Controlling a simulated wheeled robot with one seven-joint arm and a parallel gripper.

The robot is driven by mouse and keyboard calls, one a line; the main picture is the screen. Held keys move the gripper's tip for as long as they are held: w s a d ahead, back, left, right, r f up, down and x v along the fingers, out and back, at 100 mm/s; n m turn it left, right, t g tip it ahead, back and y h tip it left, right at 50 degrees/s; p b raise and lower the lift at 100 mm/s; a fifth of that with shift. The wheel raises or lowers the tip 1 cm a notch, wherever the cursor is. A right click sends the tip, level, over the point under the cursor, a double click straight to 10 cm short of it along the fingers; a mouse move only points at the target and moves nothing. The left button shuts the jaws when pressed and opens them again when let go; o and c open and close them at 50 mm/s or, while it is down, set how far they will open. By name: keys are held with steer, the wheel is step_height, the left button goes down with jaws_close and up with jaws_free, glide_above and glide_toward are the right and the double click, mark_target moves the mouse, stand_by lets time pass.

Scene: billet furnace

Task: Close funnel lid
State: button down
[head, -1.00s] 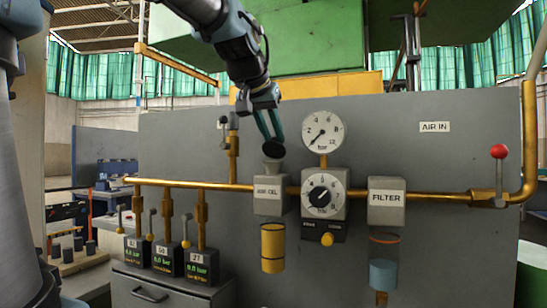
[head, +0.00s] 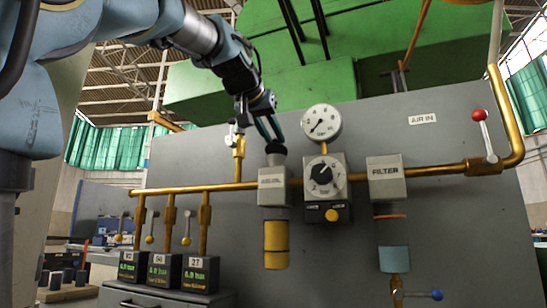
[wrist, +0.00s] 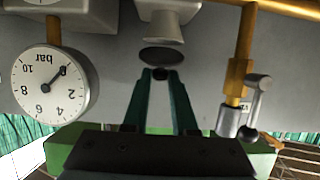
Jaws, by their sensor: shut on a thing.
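The black round funnel lid (head: 276,148) is just above the grey funnel (head: 277,160) on top of the oiler box. In the wrist view, the picture is upside down, and the lid (wrist: 163,56) shows as a dark disc beside the funnel mouth (wrist: 167,28). A thin light strip shows between them; I cannot tell if they touch. My gripper (head: 270,136) comes down from the upper left with its teal fingers at the lid. In the wrist view, my gripper (wrist: 160,76) is shut on the small dark knob of the lid.
A pressure gauge (head: 321,121) stands close to the right of the lid, above a regulator knob (head: 325,174). A brass pipe with a grey lever valve (head: 238,143) rises close on the left. The filter box (head: 386,180) and red-knobbed lever (head: 483,130) are further right.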

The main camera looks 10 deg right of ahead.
mark_target(272, 144)
steer(key=b, duration=0.1)
steer(key=f+t+b, duration=0.1)
steer(key=b, duration=0.1)
steer(key=shift+s+a+h, duration=0.1)
steer(key=shift+s+h, duration=0.1)
steer(key=shift+h, duration=0.1)
steer(key=shift+f+b, duration=0.1)
steer(key=shift+b, duration=0.5)
steer(key=shift+s+b, duration=0.1)
steer(key=shift+b, duration=0.35)
steer(key=shift+a+f+t+b, duration=0.15)
steer(key=shift+a+t+b, duration=0.05)
steer(key=shift+t+b, duration=0.3)
steer(key=b, duration=0.2)
steer(key=f+t+h+b, duration=0.1)
steer(key=b, duration=0.2)
steer(key=shift+s, duration=0.25)
steer(key=t+b, duration=0.1)
steer(key=b, duration=0.1)
steer(key=shift+s+h+b, duration=0.1)
steer(key=shift+h+b, duration=0.2)
steer(key=shift+b, duration=0.55)
steer(key=shift+a, duration=0.1)
steer(key=c, duration=0.7)
jaws_free()
steer(key=shift+c, duration=0.2)
